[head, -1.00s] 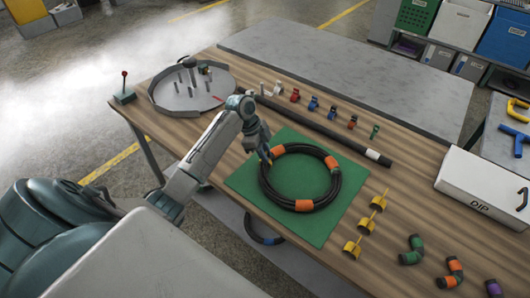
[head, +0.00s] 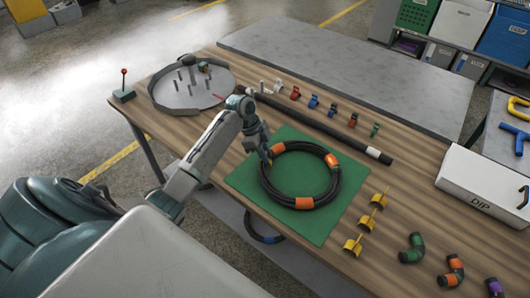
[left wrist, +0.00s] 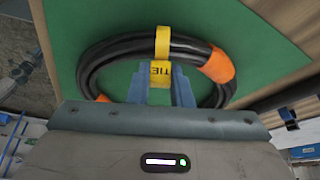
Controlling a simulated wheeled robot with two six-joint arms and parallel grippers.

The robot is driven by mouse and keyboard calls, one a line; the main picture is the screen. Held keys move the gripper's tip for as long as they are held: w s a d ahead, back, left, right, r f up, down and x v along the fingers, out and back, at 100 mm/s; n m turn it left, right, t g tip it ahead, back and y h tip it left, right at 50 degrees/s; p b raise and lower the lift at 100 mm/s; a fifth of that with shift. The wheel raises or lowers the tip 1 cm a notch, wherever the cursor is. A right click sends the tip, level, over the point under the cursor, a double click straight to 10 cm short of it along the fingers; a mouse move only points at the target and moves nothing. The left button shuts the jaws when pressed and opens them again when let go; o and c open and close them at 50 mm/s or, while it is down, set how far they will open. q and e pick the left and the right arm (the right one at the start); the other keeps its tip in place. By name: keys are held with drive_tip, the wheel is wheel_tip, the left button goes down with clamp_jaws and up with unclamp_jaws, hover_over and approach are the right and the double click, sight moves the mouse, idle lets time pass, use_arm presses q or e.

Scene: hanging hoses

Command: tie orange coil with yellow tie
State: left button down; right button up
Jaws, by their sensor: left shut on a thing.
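The orange coil (head: 335,185) is a ring of black hose with orange bands, lying flat on a green mat (head: 245,180). It also shows in the left wrist view (left wrist: 105,48). The yellow tie (left wrist: 162,42) crosses over the hose there, and its tag reads "TIE". My left gripper (head: 267,158) is at the left side of the coil. In the left wrist view its blue fingers (left wrist: 160,92) are shut on the tie's tag end, just inside the ring. The tie's underside is hidden. My right gripper is not in view.
Several coloured clips (head: 314,102) stand behind a long black hose (head: 320,125). Yellow pieces (head: 367,222) and short banded hoses (head: 412,248) lie to the right. A round tray with pegs (head: 165,100) stands back left, a white DIP box (head: 475,185) at the right.

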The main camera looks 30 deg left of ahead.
use_arm(q)
drive_tip(key=shift+f, duration=0.15)
drive_tip(key=c, duration=1.2)
unclamp_jaws()
drive_tip(key=shift+c, duration=0.2)
drive_tip(key=b+v, duration=0.2)
drive_tip(key=v, duration=0.8)
drive_tip(key=shift+r+b, duration=0.35)
drive_tip(key=shift+r, duration=0.05)
drive_tip(key=shift+a, duration=0.15)
